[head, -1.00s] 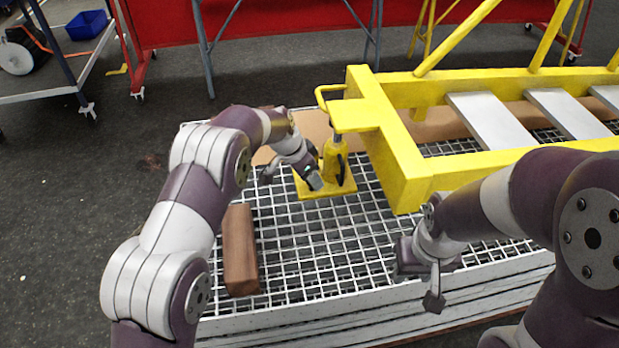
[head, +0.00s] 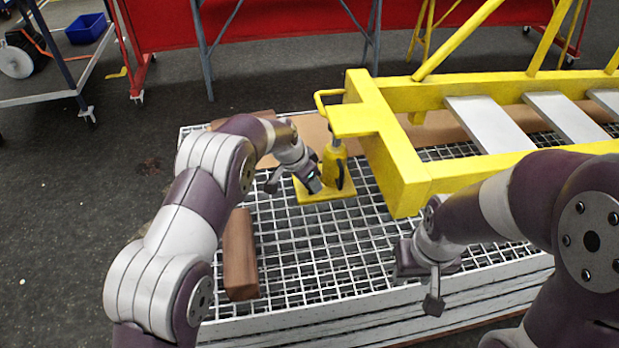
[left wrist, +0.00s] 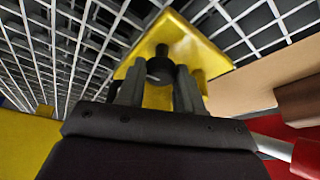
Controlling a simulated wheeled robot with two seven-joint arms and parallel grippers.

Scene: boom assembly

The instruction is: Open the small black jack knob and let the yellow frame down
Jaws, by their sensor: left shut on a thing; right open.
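The yellow jack (head: 334,160) stands upright on its base plate (head: 325,195) on the grating, under the end of the yellow frame (head: 408,184). The frame's end bracket (head: 356,121) sits over the jack's top. In the left wrist view, the small black jack knob (left wrist: 160,69) lies between the fingertips of my left gripper (left wrist: 158,88), which is shut on it. In the head view my left gripper (head: 311,183) is low beside the jack's left side, and the knob is hidden there. My right gripper (head: 418,278) is open and empty over the grating, in front of the frame.
A brown block (head: 239,256) lies on the grating (head: 310,260) at the left. Another brown block (head: 243,117) lies behind my left arm. The frame carries grey steps (head: 490,124). The grating between the loose block and my right gripper is clear.

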